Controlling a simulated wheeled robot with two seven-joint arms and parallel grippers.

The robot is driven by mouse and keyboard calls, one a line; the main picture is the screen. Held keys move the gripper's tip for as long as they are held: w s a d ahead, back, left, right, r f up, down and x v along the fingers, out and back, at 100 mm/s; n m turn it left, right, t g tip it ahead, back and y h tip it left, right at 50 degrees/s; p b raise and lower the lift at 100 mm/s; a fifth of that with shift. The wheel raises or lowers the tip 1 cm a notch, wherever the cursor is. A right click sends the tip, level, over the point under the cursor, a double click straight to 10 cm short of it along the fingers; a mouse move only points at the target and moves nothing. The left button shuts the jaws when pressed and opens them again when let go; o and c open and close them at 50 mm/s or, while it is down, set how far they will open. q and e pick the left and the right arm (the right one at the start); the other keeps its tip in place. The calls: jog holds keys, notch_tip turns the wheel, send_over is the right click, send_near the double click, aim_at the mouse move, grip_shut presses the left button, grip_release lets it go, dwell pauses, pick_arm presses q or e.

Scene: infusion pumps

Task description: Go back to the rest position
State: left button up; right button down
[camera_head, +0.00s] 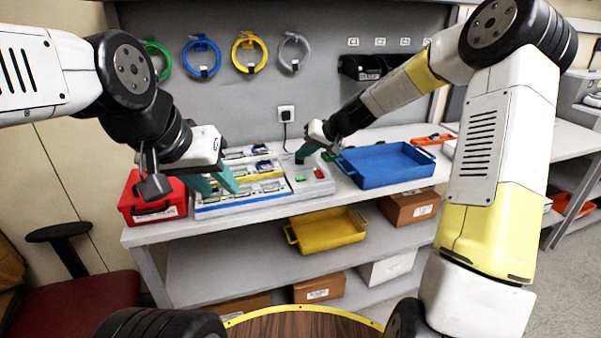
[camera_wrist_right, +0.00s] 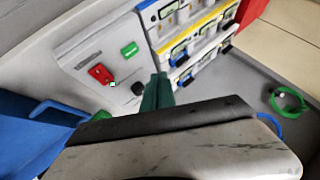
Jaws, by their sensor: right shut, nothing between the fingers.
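My left gripper (camera_head: 216,184) is at the left of the workbench, above the left end of the pump panel. Its two teal fingers are apart with nothing seen between them. My right gripper (camera_head: 303,154) is over the panel's right part, near the back of the bench. The pump panel (camera_head: 250,204) lies on the bench with several small modules in blue, yellow and white rows. Its red button (camera_head: 319,174) and green button (camera_head: 300,178) face up.
A blue tray (camera_head: 388,166) stands right of the panel, a red box (camera_head: 152,200) at its left. A yellow tray (camera_head: 327,230) and cardboard boxes are on the shelves below. Coloured cable coils (camera_head: 249,54) hang on the back wall. A dark red stool (camera_head: 78,300) stands at the left.

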jog(key=s+d+r+h, duration=0.25)
jog(key=s+r, duration=0.25)
jog(key=s, duration=0.4)
jog(key=s+d+r+h, duration=0.1)
jog(key=s+d+r, duration=0.4)
jog(key=s, duration=0.4)
jog(key=s+d+r+h, duration=0.1)
jog(key=s+d, duration=0.2)
jog(key=s, duration=0.5)
jog(key=s+d+r+m, duration=0.1)
jog(key=s+d, duration=0.2)
jog(key=s, duration=0.6)
jog(key=shift+s+t+h, duration=0.15)
jog(key=shift+t+h, duration=0.2)
jog(key=shift+t, duration=0.05)
jog(key=shift+r, duration=0.15)
